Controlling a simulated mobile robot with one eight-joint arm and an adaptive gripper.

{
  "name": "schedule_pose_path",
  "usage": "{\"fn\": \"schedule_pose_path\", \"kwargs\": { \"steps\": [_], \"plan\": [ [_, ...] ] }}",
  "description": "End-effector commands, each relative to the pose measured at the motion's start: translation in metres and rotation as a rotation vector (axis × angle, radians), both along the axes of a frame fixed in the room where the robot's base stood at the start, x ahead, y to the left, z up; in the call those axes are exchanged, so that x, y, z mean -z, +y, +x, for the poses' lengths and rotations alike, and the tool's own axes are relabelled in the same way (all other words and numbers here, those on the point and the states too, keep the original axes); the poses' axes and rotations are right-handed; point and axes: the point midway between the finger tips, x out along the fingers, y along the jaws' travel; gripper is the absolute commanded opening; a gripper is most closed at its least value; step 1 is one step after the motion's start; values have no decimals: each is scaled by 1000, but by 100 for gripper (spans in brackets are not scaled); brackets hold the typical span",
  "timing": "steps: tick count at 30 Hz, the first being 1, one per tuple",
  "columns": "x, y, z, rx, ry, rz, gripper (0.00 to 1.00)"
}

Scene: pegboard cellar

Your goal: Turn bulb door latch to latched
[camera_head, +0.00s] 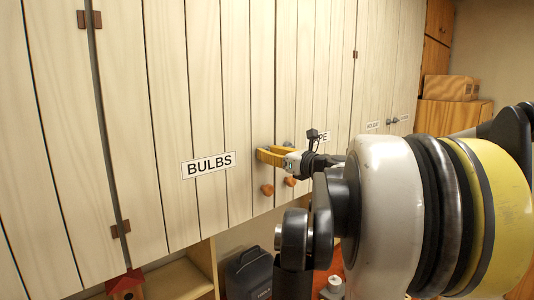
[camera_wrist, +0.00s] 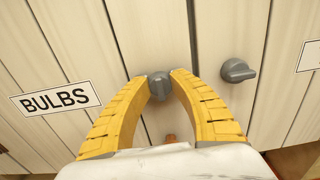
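The bulb door (camera_head: 175,90) is pale planked wood with a BULBS label (camera_head: 208,164), and it looks closed. Its grey latch (camera_wrist: 160,86) shows in the wrist view, right of the label (camera_wrist: 56,98) and beside the dark door seam. My gripper's yellow fingers (camera_wrist: 160,77) stand on both sides of this latch, their tips against it. In the head view my gripper (camera_head: 263,155) is at the door face and hides the latch. The fingers cover part of the latch, so I cannot tell which way its handle points.
A second grey latch (camera_wrist: 237,70) sits on the neighbouring door, its handle pointing right. Wooden knobs (camera_head: 267,190) (camera_head: 290,181) are below my gripper. A dark case (camera_head: 249,272) stands under the cabinets.

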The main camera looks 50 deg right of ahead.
Motion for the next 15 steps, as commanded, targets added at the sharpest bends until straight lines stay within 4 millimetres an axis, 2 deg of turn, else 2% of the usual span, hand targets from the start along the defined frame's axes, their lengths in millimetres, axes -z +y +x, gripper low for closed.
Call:
{"fn": "schedule_pose_path", "kwargs": {
  "steps": [15],
  "plan": [
    [0,0,0,0,4,-45,0]
  ]
}}
